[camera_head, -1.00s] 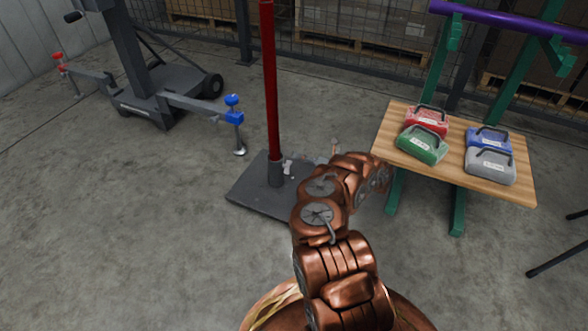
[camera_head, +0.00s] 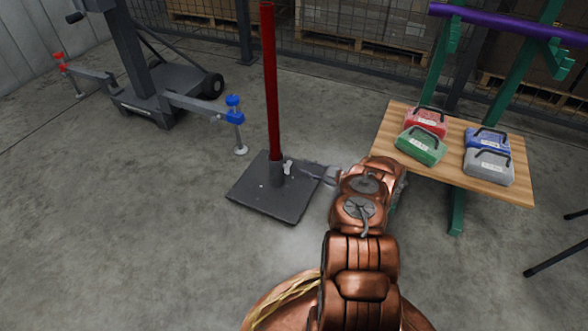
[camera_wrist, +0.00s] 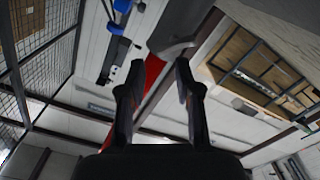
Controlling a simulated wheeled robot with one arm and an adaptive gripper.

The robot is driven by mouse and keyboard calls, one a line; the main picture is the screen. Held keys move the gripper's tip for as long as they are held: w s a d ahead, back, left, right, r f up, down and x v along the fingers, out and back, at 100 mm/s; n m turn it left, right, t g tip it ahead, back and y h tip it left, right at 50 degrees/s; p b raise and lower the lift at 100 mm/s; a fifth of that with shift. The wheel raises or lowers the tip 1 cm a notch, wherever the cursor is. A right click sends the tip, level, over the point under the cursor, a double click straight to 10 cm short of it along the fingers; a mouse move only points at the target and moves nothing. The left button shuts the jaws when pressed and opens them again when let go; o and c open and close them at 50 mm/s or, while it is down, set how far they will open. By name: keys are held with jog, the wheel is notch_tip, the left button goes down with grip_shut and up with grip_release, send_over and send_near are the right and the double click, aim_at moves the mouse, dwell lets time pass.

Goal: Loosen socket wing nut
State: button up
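A red pole (camera_head: 270,85) stands upright in a dark socket (camera_head: 276,174) on a square base plate (camera_head: 262,203). A small pale wing nut (camera_head: 288,167) shows on the socket's right side in the head view. My gripper (camera_head: 306,167) points left at socket height, a short way right of the nut. In the wrist view my gripper (camera_wrist: 160,65) has its two dark fingers apart with nothing held between them. Beyond the fingertips are the grey socket (camera_wrist: 176,32) and part of the red pole (camera_wrist: 153,70). I cannot make out the wing nut there.
A wooden-topped table (camera_head: 390,140) on green legs stands at right, with red (camera_head: 425,122), green (camera_head: 420,147), blue (camera_head: 488,139) and grey (camera_head: 489,166) cases. A wheeled stand (camera_head: 160,90) with a blue clamp (camera_head: 234,113) is at left. The floor left of the base plate is clear.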

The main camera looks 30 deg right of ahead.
aim_at(287, 167)
jog(key=shift+w+a+f+m+b, duration=0.2)
jog(key=shift+w+a+m+b, duration=0.35)
jog(key=shift+m, duration=1.8)
jog(key=shift+w+a+f+m+b, duration=0.25)
jog(key=shift+w+a+m, duration=0.55)
jog(key=shift+m, duration=1.5)
jog(key=shift+w+a+f+m+b, duration=0.1)
jog(key=shift+w+a+m+b, duration=0.55)
jog(key=shift+m, duration=1.7)
jog(key=shift+s+a, duration=0.15)
jog(key=shift+s, duration=0.05)
jog(key=shift+c, duration=0.2)
grip_shut()
jog(key=shift+p, duration=0.3)
